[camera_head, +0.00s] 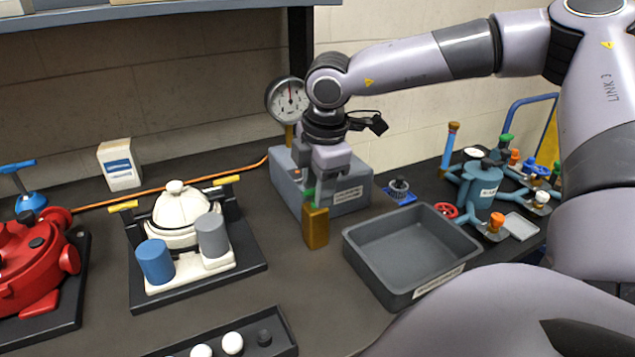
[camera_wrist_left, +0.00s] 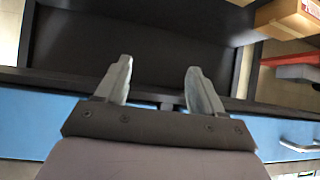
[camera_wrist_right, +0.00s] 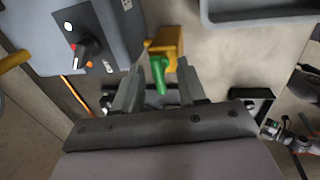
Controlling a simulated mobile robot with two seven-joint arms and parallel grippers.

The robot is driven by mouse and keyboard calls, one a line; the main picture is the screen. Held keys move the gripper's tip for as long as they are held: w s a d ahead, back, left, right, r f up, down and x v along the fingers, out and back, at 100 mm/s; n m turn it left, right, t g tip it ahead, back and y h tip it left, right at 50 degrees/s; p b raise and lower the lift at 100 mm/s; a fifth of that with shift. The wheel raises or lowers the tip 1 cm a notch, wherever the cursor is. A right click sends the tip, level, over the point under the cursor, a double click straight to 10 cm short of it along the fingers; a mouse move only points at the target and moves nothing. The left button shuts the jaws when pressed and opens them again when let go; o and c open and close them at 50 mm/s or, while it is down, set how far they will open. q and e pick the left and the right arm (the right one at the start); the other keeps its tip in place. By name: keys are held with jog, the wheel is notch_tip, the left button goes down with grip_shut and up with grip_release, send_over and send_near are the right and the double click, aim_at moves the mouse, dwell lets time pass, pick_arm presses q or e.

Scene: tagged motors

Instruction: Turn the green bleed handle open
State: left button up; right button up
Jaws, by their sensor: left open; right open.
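The green bleed handle (camera_head: 308,193) sits on a brass valve block (camera_head: 315,226) at the front of the grey box with the gauge. In the right wrist view the handle (camera_wrist_right: 159,74) lies between my right fingers, with the brass block (camera_wrist_right: 168,44) just beyond the tips. My right gripper (camera_head: 325,190) points down over the block and is open; I cannot tell whether a finger touches the handle. It partly hides the handle in the head view. My left gripper (camera_wrist_left: 158,72) is open and empty, away from the handle, and shows only in the left wrist view.
The grey box (camera_head: 350,198) and pressure gauge (camera_head: 287,99) stand right behind the valve. A grey bin (camera_head: 455,238) is to the right, and a white pump-like unit (camera_head: 183,213) to the left. A teal manifold (camera_head: 483,190) stands at far right. Bench front of the valve is clear.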

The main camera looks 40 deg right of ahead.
jog(key=shift+c, duration=0.3)
grip_shut()
